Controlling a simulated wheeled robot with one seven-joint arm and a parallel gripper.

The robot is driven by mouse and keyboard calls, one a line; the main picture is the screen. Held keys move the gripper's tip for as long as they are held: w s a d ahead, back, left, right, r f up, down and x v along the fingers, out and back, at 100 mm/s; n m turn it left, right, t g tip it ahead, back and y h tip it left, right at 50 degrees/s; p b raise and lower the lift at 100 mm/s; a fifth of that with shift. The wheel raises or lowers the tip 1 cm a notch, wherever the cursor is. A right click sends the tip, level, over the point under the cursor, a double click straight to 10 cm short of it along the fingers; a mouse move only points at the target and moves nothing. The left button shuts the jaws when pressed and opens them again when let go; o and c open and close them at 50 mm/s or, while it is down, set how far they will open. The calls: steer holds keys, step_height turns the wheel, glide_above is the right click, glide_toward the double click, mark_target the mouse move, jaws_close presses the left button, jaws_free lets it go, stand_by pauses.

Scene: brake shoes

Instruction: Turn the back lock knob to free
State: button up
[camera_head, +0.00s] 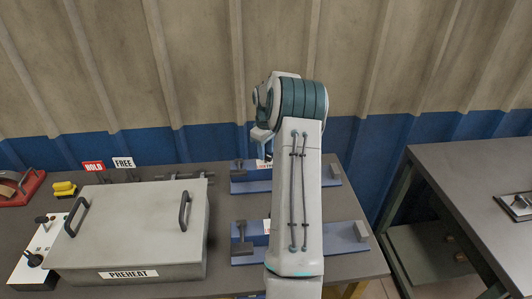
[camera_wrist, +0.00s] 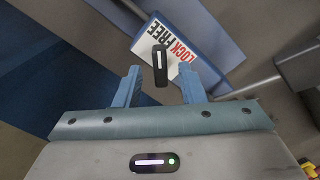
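The back lock knob (camera_wrist: 160,66) is a black, elongated handle with a white line, in the middle of the wrist view. It stands beside a white label reading LOCK FREE (camera_wrist: 150,38), with LOCK in red. The knob's line points roughly up and down the picture. My gripper (camera_wrist: 160,76) is open, its two blue fingers either side of the knob with visible gaps. I cannot tell whether the fingertips reach its depth. In the head view my gripper (camera_head: 263,149) is over the back blue fixture (camera_head: 252,187); my arm hides much of it, and the knob is not discernible there.
A similar blue fixture (camera_head: 345,238) lies in front, partly behind my arm. A grey PREHEAT box (camera_head: 130,235) with two handles stands left. HOLD (camera_head: 93,167) and FREE (camera_head: 124,162) signs stand behind it. A corrugated wall (camera_head: 400,60) rises behind the table.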

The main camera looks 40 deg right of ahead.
mark_target(266, 154)
step_height(266, 154, up, 13)
steer(key=shift+f+b, duration=0.2)
steer(key=shift+b, duration=0.25)
stand_by(0.3)
steer(key=s+a+r, duration=0.2)
steer(key=s+a, duration=0.1)
steer(key=a, duration=0.5)
steer(key=s+a+r+t+h, duration=0.1)
steer(key=s+a+r, duration=0.2)
steer(key=a, duration=0.4)
steer(key=s+a+r, duration=0.2)
steer(key=s+a, duration=0.1)
steer(key=a, duration=0.5)
steer(key=s+a+f+m+t, duration=0.1)
steer(key=s+a+f, duration=0.1)
steer(key=s+a, duration=0.3)
steer(key=s+a+f+m+t+y, duration=0.1)
steer(key=s+a+f, duration=0.2)
steer(key=s, duration=1)
steer(key=a, duration=0.3)
steer(key=shift+s+a+f+m, duration=0.25)
steer(key=shift+s+m, duration=0.1)
steer(key=shift+m, duration=0.05)
